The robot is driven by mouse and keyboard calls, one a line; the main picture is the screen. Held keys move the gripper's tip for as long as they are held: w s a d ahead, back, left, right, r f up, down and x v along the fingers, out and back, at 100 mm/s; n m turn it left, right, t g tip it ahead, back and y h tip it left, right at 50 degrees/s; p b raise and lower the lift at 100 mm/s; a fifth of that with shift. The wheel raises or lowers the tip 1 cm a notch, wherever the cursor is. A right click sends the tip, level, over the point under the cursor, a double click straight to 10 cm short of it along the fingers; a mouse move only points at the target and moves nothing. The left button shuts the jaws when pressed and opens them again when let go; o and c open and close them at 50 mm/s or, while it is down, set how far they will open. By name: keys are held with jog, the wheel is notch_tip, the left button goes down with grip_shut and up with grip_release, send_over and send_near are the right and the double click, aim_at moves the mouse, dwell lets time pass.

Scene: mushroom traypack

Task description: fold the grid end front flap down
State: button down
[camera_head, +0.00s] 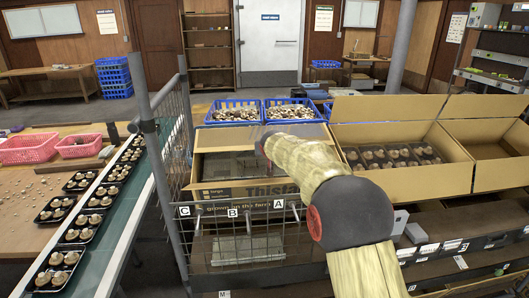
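The cardboard box (222,195) at the grid end stands behind the wire grid. I cannot clearly tell the front flap from the front wall there. A brown panel (225,138) shows at the box's top rear. My patterned arm rises from the lower right and reaches over the box's right side. Its far end is near the box's top, by a small red-ended joint. My gripper is not visible; the arm or box hides it.
An open carton (455,178) with trays of mushrooms stands to the right, another open box beyond it. The wire grid (168,130) borders the left, beside a green conveyor (118,215) with mushroom trays. Blue crates (233,112) of mushrooms sit behind. Hooks labelled A, B and C line the front.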

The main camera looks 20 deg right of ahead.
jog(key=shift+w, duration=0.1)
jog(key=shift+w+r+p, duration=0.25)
jog(key=shift+p, duration=0.1)
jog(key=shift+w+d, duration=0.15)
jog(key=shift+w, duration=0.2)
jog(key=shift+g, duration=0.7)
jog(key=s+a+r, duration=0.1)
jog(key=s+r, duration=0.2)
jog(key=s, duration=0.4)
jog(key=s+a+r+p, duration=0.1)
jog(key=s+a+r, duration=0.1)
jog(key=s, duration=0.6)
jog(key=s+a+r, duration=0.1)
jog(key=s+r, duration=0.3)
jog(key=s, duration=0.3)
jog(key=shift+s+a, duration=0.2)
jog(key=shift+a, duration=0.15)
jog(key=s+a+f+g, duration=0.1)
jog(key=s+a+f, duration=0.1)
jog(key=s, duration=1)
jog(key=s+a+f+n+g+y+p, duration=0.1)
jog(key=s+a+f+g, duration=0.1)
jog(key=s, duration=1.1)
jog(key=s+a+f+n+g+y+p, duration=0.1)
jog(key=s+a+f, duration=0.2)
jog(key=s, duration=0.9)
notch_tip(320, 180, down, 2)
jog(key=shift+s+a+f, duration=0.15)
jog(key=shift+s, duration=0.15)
